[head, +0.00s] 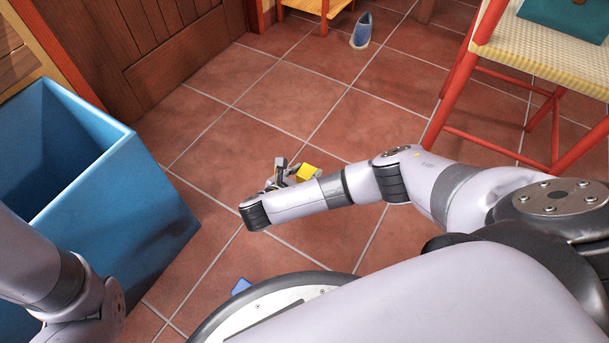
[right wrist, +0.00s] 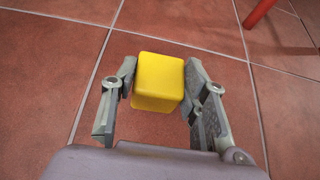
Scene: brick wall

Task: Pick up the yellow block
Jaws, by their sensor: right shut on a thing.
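The yellow block (head: 308,172) shows in the head view just beyond my right forearm, low over the tiled floor. My right gripper (head: 283,172) is at the block, partly hidden behind my own arm. In the right wrist view the yellow block (right wrist: 158,82) sits between the two fingers of my right gripper (right wrist: 160,85), which is shut on it. One finger is on each side of the block. My left arm enters at the lower left of the head view, but its gripper is out of view.
A blue open box (head: 120,190) stands at the left. A red-framed chair (head: 480,75) with a woven seat is at the right. A blue shoe (head: 362,30) lies near the back. A small blue object (head: 241,286) lies by my base. The middle floor is clear.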

